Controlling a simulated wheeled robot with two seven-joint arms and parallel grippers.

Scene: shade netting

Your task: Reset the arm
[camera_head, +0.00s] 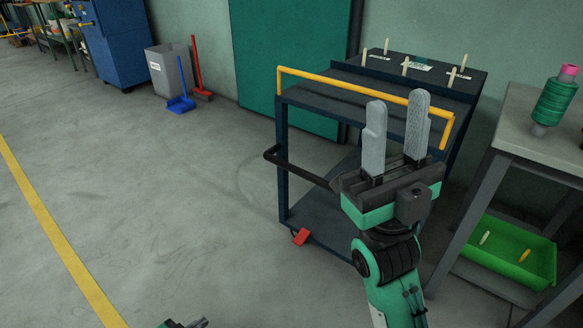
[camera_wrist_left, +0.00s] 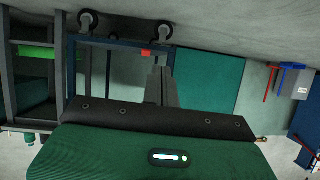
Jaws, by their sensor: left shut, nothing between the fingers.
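My left gripper (camera_head: 190,323) shows only as a small dark tip at the bottom edge of the head view. In the left wrist view its fingers (camera_wrist_left: 160,85) are together with nothing between them. My right gripper (camera_head: 398,100) stands large at the centre right of the head view. Its two grey fingers point up and are well apart, with nothing between them. It is in front of the dark blue cart (camera_head: 283,165) in the picture and hides part of it. I cannot tell whether it touches the cart.
The cart has a yellow rail, a black handle and several upright pegs at its back. A table (camera_head: 545,150) at right holds a green spool (camera_head: 555,98); a green bin (camera_head: 530,272) sits below. A grey bin (camera_head: 172,70) stands farther back. The left floor is clear.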

